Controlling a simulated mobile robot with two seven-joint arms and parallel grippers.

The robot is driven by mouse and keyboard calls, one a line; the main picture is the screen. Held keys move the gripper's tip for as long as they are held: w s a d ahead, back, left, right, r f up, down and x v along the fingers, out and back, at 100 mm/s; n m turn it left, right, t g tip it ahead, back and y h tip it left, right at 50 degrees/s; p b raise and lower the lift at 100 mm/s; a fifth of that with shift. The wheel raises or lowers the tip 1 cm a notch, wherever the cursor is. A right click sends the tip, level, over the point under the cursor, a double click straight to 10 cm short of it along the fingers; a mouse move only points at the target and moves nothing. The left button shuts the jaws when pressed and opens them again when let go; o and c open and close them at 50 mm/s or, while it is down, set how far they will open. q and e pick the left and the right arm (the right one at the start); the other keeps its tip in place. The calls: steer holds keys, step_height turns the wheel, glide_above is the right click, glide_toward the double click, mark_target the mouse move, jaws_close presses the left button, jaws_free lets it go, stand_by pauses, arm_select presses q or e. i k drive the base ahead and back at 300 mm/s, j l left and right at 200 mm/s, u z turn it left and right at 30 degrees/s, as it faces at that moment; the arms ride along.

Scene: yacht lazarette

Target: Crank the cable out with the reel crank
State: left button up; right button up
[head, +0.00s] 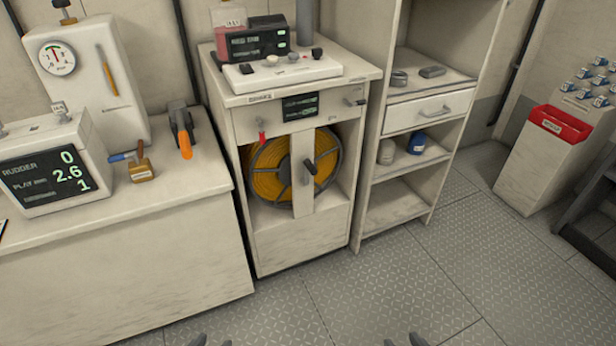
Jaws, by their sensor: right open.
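The reel (268,180), wound with orange-yellow cable, sits in the open front of a white cabinet (303,236). The reel crank (309,166) has a dark handle and is mounted on the pale upright post in front of the reel. The post hides part of the reel. A small display (300,106) is above it, its text too small to read. Only the fingertips of my grippers show at the bottom edge. My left gripper (211,342) and my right gripper (403,341) both have fingers apart, with nothing between them, well short of the cabinet.
A red lever (262,137) and a side knob (355,102) are on the cabinet. A bench (180,270) with a rudder display (48,177) stands left. Shelves (400,205) stand right. The metal floor (390,285) in front is clear.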

mark_target(309, 167)
steer(key=i+j, duration=0.15)
steer(key=i, duration=0.2)
steer(key=i+j+u, duration=0.1)
steer(key=i, duration=0.25)
steer(key=i+j, duration=0.25)
steer(key=i+u, duration=0.05)
steer(key=i, duration=0.05)
